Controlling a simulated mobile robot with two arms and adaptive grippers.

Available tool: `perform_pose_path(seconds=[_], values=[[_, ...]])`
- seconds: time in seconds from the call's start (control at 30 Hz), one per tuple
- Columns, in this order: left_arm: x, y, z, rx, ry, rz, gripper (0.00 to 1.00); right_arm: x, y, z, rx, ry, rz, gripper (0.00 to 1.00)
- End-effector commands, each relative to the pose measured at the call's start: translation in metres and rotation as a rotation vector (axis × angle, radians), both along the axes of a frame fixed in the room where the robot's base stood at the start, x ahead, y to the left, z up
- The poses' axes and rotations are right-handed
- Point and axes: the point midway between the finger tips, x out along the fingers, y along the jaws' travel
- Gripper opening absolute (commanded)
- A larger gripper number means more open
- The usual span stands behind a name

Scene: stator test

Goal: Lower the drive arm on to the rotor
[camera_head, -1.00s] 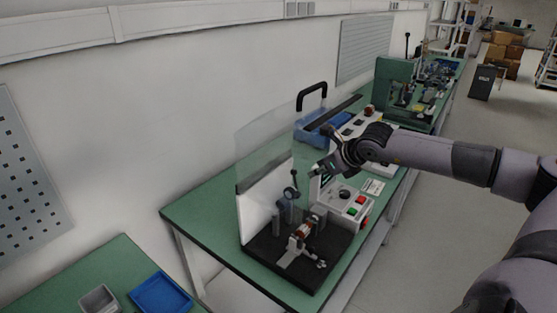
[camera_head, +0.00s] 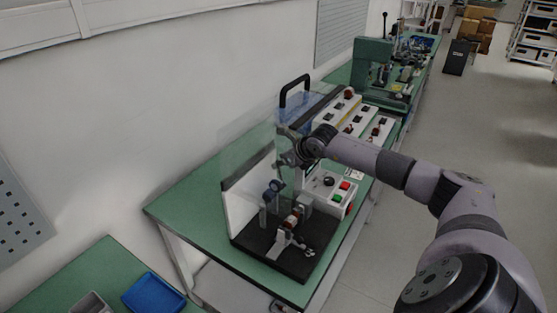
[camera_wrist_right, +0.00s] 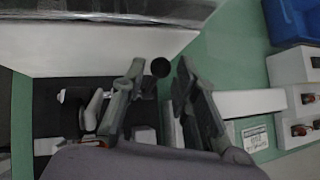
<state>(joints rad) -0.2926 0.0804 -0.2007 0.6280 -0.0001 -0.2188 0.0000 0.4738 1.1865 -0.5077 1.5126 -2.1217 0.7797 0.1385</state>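The test fixture on a black base (camera_head: 250,242) stands on the green bench in the head view. A rotor with a copper-orange winding (camera_head: 291,219) lies in its holder there. The drive arm (camera_head: 275,187) is raised behind and above the rotor, with its lever pointing up. My right gripper (camera_head: 284,160) is at the top of that lever, above the fixture. In the wrist view the right gripper (camera_wrist_right: 162,75) is open, and the lever's black ball knob (camera_wrist_right: 160,67) shows between its fingers, nearer the left finger. Contact cannot be told. My left gripper is not in view.
A clear guard (camera_head: 248,150) rises behind the fixture. A control box (camera_head: 328,190) with red and green buttons stands right of it, below my right arm. A blue bin (camera_head: 154,294) is front left.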

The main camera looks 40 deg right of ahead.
Motion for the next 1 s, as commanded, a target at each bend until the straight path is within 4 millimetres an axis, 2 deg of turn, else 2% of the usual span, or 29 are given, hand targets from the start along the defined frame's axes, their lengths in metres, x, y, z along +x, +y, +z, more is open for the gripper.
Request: perform_pose_path(seconds=[0.07,0.2,0.6,1.0], values=[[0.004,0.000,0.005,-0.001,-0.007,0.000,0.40,0.008,-0.001,-0.006,0.004,-0.001,-0.003,0.28],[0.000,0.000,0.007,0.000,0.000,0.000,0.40,0.017,-0.002,-0.015,0.001,-0.001,-0.001,0.28],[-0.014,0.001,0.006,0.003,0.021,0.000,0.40,0.020,-0.002,-0.020,-0.001,-0.001,-0.001,0.27],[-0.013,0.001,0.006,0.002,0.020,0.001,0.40,0.020,-0.002,-0.020,-0.001,0.000,-0.001,0.00]])
